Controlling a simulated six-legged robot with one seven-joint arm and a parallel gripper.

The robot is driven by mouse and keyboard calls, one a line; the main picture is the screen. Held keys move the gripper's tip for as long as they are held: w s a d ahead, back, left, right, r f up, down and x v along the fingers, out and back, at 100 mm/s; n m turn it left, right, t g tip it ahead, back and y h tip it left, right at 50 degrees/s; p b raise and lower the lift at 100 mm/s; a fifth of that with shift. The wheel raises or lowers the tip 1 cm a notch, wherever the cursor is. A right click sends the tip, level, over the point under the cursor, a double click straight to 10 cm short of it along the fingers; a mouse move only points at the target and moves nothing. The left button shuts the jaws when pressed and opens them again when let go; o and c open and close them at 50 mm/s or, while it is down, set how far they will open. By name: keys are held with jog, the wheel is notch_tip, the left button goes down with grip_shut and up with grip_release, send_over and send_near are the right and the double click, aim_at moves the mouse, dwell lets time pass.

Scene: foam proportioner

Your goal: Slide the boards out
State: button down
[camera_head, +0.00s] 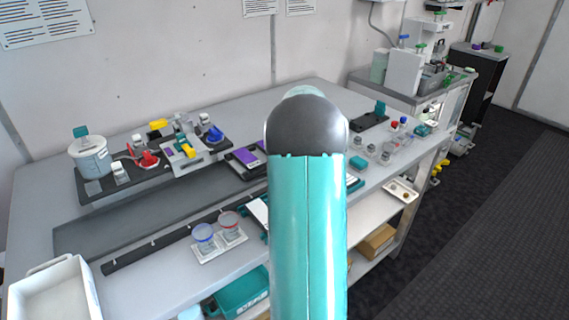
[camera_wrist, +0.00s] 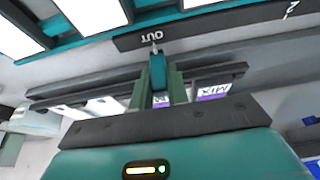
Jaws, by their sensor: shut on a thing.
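My gripper (camera_wrist: 158,82) is shut on a narrow teal piece (camera_wrist: 157,68), seen in the wrist view just below a dark strip marked "OUT" (camera_wrist: 163,38). I cannot tell how this piece joins the boards. White boards with teal edging show at the top of the wrist view, one near the middle (camera_wrist: 92,14) and one at the left (camera_wrist: 18,42). In the head view my arm hides the gripper and most of this area. A white board with teal edging (camera_head: 258,212) shows just left of my arm.
Purple-and-white pieces marked "MIX" (camera_wrist: 213,92) lie in a dark rack beyond the fingers. On the bench (camera_head: 60,190) stand a white pot (camera_head: 90,158), two round cups on a stand (camera_head: 205,235) and a white bin (camera_head: 55,292). Small jars (camera_head: 372,150) stand at right.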

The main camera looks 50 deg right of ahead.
jog(key=c, duration=1.4)
grip_release()
jog(key=shift+s+d, duration=0.2)
jog(key=shift+d, duration=0.3)
jog(key=shift+o, duration=0.2)
jog(key=shift+a, duration=0.25)
jog(key=shift+r, duration=0.3)
jog(key=v, duration=1.3)
jog(key=shift+s+a+r, duration=0.1)
jog(key=shift+a, duration=0.05)
